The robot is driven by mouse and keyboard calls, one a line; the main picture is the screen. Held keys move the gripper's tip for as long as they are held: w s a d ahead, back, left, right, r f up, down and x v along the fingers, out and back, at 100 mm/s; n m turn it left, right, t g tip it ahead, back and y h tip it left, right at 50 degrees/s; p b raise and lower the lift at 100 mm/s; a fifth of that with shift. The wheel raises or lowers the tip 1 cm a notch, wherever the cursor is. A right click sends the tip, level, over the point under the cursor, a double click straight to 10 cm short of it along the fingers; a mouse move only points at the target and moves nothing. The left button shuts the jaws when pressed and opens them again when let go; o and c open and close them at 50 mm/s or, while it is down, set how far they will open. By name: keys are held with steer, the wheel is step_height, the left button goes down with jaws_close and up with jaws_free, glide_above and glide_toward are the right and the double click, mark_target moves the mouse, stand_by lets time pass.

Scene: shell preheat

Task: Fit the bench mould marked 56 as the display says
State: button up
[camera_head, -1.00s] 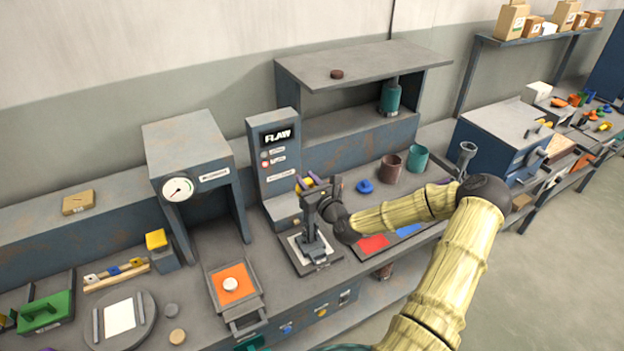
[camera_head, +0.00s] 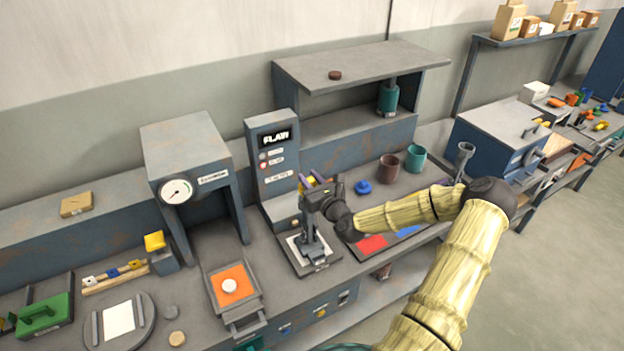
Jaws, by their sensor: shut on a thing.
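The display (camera_head: 277,137) on the grey column reads "FLAW", with small labels and a reddish lamp below it. My gripper (camera_head: 309,232) points down over the pad (camera_head: 293,264) at the foot of this column. It is shut on a grey piece (camera_head: 312,250) that stands upright at the pad's white sheet. The gripper hides much of the piece, and I cannot tell whether it touches the sheet. No mark 56 is readable on anything in view.
To the left are a press with a gauge (camera_head: 176,191), an orange plate with a pale disc (camera_head: 230,286) and a green block (camera_head: 45,313). To the right are red and blue patches, a blue knob (camera_head: 362,187), a brown cup (camera_head: 389,168) and a teal cup (camera_head: 415,158).

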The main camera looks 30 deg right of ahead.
steer(key=shift+s+a+r, duration=0.1)
steer(key=shift+r, duration=0.15)
steer(key=shift+a+r, duration=0.2)
steer(key=shift+a, duration=0.25)
steer(key=shift+d, duration=0.2)
steer(key=shift+d, duration=0.1)
